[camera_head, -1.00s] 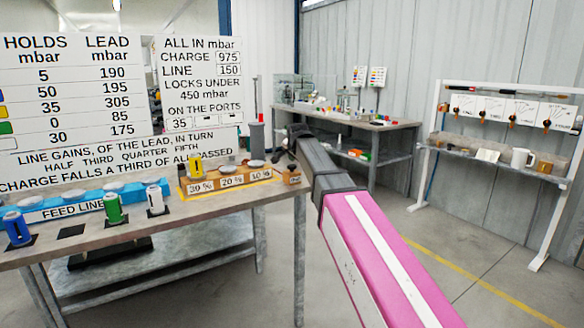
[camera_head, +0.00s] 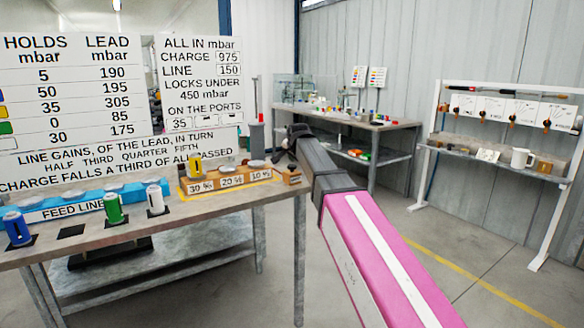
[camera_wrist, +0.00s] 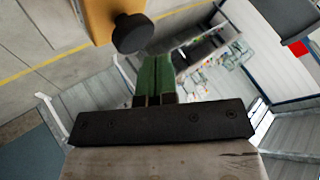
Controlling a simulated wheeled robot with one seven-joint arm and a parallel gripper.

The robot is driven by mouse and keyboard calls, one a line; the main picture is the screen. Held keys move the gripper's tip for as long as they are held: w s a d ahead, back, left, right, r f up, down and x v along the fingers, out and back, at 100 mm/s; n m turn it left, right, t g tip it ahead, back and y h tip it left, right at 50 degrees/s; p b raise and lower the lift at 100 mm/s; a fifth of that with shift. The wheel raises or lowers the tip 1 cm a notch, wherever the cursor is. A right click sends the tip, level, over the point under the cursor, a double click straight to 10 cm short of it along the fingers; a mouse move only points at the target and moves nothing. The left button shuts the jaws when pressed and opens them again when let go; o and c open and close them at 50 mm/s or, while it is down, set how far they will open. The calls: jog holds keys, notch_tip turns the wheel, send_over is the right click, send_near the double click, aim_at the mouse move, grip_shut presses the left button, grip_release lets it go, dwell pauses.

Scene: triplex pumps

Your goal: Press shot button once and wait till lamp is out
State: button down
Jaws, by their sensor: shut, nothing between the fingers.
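My gripper (camera_wrist: 157,62) has green fingers that are closed together with nothing between them in the wrist view. A round black knob, which looks like the shot button (camera_wrist: 132,33), stands on an orange-brown block (camera_wrist: 96,16) just beyond and left of the fingertips. I see no contact between fingers and knob. In the head view a small wooden block (camera_head: 292,177) sits at the bench's right end, below the dark end of my arm. I cannot make out a lamp or whether it is lit.
The bench (camera_head: 150,225) carries a blue feed line rail (camera_head: 75,205), several small cylinders and a wooden holder marked 30, 20 and 10 % (camera_head: 232,180). The board (camera_head: 200,85) behind reads charge 975, line 150 and 35 on the first port. Floor is open at right.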

aim_at(293, 166)
jog(key=shift+f, duration=0.15)
jog(key=shift+f, duration=0.25)
jog(key=shift+f, duration=0.7)
dwell(1.1)
jog(key=shift+r, duration=1.1)
jog(key=shift+r, duration=0.1)
jog(key=shift+r, duration=2.4)
